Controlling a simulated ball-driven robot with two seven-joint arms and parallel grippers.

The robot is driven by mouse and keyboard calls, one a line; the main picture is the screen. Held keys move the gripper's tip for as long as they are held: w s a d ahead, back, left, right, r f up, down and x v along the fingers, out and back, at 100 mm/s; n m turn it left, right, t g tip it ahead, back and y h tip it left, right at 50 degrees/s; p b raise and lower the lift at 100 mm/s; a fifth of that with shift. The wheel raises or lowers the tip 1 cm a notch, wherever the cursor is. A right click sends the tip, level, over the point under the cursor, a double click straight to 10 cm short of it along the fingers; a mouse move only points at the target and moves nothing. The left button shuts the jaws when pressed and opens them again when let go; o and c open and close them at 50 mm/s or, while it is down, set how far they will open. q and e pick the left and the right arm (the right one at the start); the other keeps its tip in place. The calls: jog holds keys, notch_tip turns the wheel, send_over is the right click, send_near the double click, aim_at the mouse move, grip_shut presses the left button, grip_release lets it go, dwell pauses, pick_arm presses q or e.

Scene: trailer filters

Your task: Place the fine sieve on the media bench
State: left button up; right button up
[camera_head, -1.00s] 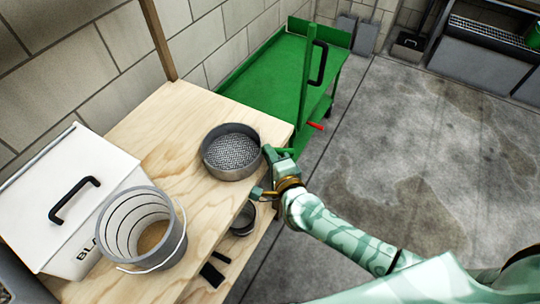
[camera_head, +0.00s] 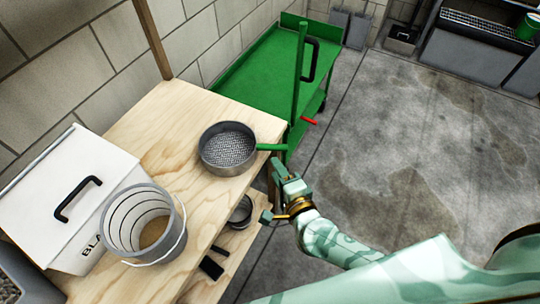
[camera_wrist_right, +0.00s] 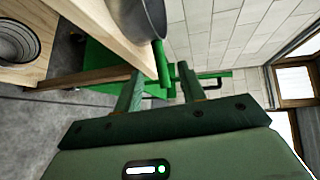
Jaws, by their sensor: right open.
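The fine sieve (camera_head: 228,148), a round grey pan with a mesh floor and a green handle, rests flat on the wooden bench top (camera_head: 185,120) near its right edge. Its handle sticks out past the edge. My right gripper (camera_head: 279,174) is open and empty, just off the bench edge, below and to the right of the handle tip in the head view. In the right wrist view, the sieve's wall (camera_wrist_right: 138,14) shows at the top, and the handle points down toward the gap between my open fingers (camera_wrist_right: 158,84). My left gripper is out of view.
A grey bucket (camera_head: 112,228) and a white lidded box (camera_head: 98,165) stand at the bench's left. Another round pan (camera_head: 241,212) and a black-handled item sit on the lower shelf. A green cart (camera_head: 255,85) stands behind. The floor at right is clear.

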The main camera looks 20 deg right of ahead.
jog(key=v, duration=0.3)
jog(key=shift+s, duration=0.2)
jog(key=shift+f, duration=0.15)
jog(key=s+d+f+n+g, duration=0.25)
jog(key=s+f+n, duration=0.25)
jog(key=f, duration=0.4)
jog(key=s+d+f+n+g, duration=0.25)
jog(key=s+f+n, duration=0.3)
jog(key=f, duration=0.35)
jog(key=s+d+f+n+g, duration=0.1)
jog(key=s+f+n+g, duration=0.3)
jog(key=f, duration=0.5)
jog(key=s+d+f+n+g, duration=0.1)
jog(key=s+f+n+g, duration=0.1)
jog(key=s, duration=0.6)
jog(key=s+d+f+n+g+h, duration=0.1)
jog(key=s+d+f+n+g, duration=0.1)
jog(key=s, duration=0.7)
jog(key=s+d+f+n+g+h, duration=0.1)
jog(key=s+f, duration=0.3)
jog(key=s, duration=0.4)
jog(key=shift+s+d+n+g, duration=0.25)
jog(key=shift+d+n+g, duration=0.45)
jog(key=shift+d+n, duration=0.05)
jog(key=shift+w+f, duration=0.1)
jog(key=shift+f, duration=0.05)
jog(key=shift+c, duration=0.4)
